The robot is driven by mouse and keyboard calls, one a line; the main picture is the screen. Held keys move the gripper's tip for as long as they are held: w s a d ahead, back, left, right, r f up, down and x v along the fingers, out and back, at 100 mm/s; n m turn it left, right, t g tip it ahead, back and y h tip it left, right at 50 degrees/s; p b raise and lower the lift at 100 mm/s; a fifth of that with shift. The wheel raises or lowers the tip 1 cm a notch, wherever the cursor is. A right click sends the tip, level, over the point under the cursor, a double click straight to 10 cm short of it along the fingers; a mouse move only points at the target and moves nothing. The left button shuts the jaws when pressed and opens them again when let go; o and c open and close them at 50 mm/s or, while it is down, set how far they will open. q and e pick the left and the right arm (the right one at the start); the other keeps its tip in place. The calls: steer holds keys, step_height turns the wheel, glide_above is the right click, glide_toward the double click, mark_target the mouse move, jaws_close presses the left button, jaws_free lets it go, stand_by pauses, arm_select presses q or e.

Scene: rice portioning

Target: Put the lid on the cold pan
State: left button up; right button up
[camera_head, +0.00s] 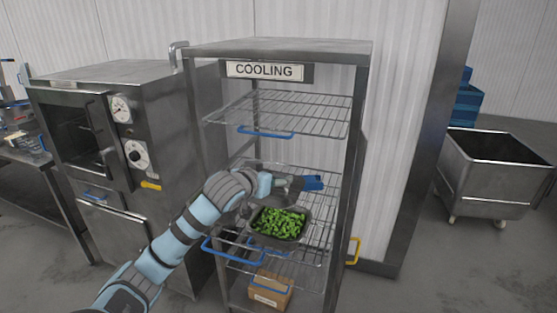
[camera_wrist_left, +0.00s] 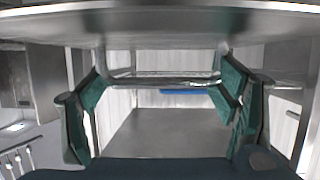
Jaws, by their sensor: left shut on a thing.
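A dark pan (camera_head: 272,237) filled with green vegetables stands uncovered on a middle wire shelf of the cooling rack. In the left wrist view, the gripper (camera_wrist_left: 163,92) has a finger at each side of a grey metal bar. The bar joins a broad grey surface (camera_wrist_left: 160,27) across the top, which looks like the lid held by its handle. In the head view the lid is hard to make out behind the arm. My right gripper is not in view.
The steel rack frame (camera_head: 357,130) and an upper wire shelf (camera_head: 290,112) surround the arm. A cardboard box (camera_head: 270,291) sits below. An oven (camera_head: 130,140) stands at left, a wheeled steel bin (camera_head: 495,180) at right.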

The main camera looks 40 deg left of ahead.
mark_target(276, 188)
arm_select(q)
step_height(276, 188, down, 6)
steer(key=m+h, duration=0.2)
steer(key=shift+w+d+r+m+t+h, duration=0.4)
steer(key=shift+w+d+r+m+h, duration=0.65)
steer(key=shift+r+h, duration=0.15)
steer(key=shift+d+f, duration=0.1)
steer(key=shift+f, duration=0.45)
step_height(276, 188, down, 6)
steer(key=b, duration=0.5)
steer(key=shift+r+b, duration=0.15)
steer(key=shift+b, duration=0.2)
steer(key=shift+s+r, duration=0.1)
steer(key=shift+s, duration=0.05)
steer(key=shift+f, duration=0.45)
